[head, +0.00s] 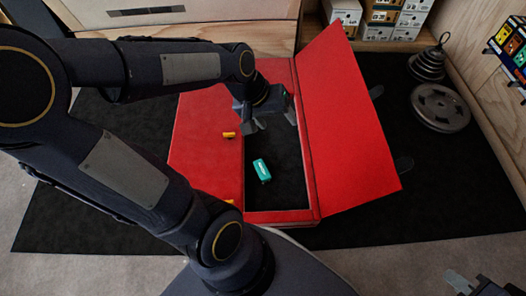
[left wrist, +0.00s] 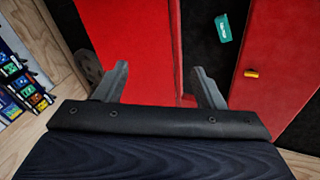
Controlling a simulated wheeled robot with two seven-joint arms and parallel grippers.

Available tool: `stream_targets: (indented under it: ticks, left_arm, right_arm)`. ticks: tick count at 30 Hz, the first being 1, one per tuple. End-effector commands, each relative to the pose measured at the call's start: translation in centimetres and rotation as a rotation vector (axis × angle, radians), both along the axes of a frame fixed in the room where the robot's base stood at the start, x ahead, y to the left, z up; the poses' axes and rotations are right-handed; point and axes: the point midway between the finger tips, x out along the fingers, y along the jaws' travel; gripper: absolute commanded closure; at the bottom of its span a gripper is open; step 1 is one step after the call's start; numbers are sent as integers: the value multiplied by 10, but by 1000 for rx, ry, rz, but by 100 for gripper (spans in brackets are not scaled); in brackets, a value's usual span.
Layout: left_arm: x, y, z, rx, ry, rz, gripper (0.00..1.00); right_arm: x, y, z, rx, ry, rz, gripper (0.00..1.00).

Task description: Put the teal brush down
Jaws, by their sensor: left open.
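The teal brush (head: 262,170) lies on the dark floor of the narrow opening in a red case (head: 205,135). It also shows in the left wrist view (left wrist: 222,28), near the top and right of centre. My left gripper (head: 269,118) is open and empty, above the opening and beyond the brush, apart from it. In the left wrist view its two fingers (left wrist: 160,84) stand wide apart with only red panel between them. Part of my right gripper (head: 480,284) shows at the bottom right corner, cut off by the frame edge; its jaws are unclear.
A red panel (head: 350,125) stands tilted along the opening's right side. Small yellow pieces (head: 229,135) sit on the case's left part. Weight plates (head: 440,108) lie on the black mat (head: 430,180) at right. Shoe boxes (head: 380,18) stand on a shelf behind.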

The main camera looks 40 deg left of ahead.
Motion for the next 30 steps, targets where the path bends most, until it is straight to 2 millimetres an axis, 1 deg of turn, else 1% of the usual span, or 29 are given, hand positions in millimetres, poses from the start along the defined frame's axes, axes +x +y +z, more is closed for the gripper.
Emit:
stream_targets:
  ticks: [1,3,6,9,10,12,15,23,26,29,30]
  left_arm:
    - [-21,-10,16,7,-52,-51,37]
    - [-47,-23,28,20,-102,-125,37]
    - [-78,-37,36,42,-161,-211,37]
    - [-99,-46,37,61,-202,-271,37]
    - [-103,-48,37,65,-210,-283,37]
    - [-109,-51,36,73,-222,-305,37]
    - [-113,-53,36,78,-228,-316,37]
    - [-113,-53,37,77,-228,-315,37]
    - [-113,-52,46,77,-228,-314,37]
    - [-112,-52,65,77,-228,-313,37]
    - [-112,-52,76,77,-228,-313,37]
  right_arm:
    - [0,0,0,0,0,0,81]
    - [0,0,0,0,0,0,81]
    - [0,0,0,0,0,0,81]
    - [0,0,0,0,0,0,81]
    - [0,0,0,0,0,0,81]
    - [0,0,0,0,0,0,81]
    - [0,0,0,0,0,0,81]
    - [0,0,1,0,0,0,81]
    - [0,0,9,0,0,0,81]
    - [0,0,29,0,0,0,81]
    - [0,0,40,0,0,0,81]
